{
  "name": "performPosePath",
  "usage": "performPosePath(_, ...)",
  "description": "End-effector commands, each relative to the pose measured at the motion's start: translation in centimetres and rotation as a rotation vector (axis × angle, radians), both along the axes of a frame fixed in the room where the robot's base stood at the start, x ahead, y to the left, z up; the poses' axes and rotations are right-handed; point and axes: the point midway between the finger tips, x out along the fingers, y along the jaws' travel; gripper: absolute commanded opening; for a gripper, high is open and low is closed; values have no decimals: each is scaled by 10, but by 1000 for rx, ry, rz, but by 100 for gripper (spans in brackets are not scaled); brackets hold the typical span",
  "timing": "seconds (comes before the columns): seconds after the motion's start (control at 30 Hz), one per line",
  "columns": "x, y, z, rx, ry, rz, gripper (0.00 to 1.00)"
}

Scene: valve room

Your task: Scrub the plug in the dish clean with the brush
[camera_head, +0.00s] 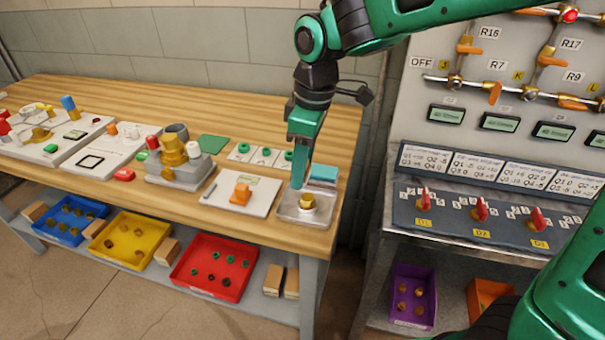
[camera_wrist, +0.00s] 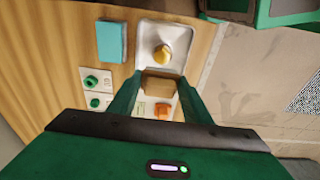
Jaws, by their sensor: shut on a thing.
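The brass-coloured plug (camera_head: 307,202) sits in the shallow pale dish (camera_head: 291,216) near the right end of the wooden bench. In the wrist view the plug (camera_wrist: 162,53) lies in the white dish (camera_wrist: 150,32), just beyond my fingertips. My gripper (camera_head: 298,182) points down over the dish. In the wrist view my gripper (camera_wrist: 160,84) is shut on a brown block (camera_wrist: 161,83), which looks like the brush. Its bristles are hidden. The block appears apart from the plug in the wrist view, but I cannot tell the height gap.
A light-blue block (camera_head: 324,173) lies behind the dish. A white board with an orange piece (camera_head: 241,194) lies to its left, with green rings (camera_head: 264,155) behind. The valve panel (camera_head: 500,110) stands to the right. Coloured bins (camera_head: 214,268) are on the shelf below.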

Motion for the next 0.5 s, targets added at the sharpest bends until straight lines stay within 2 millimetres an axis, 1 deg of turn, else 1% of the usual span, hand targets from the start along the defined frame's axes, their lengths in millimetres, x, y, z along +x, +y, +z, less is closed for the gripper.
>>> performPosePath(0.1,1,-1,12,1,-2,-1,9)
performPosePath(0.3,1,-1,28,0,-1,-3,9)
performPosePath(0.5,0,-1,35,0,-1,-3,9)
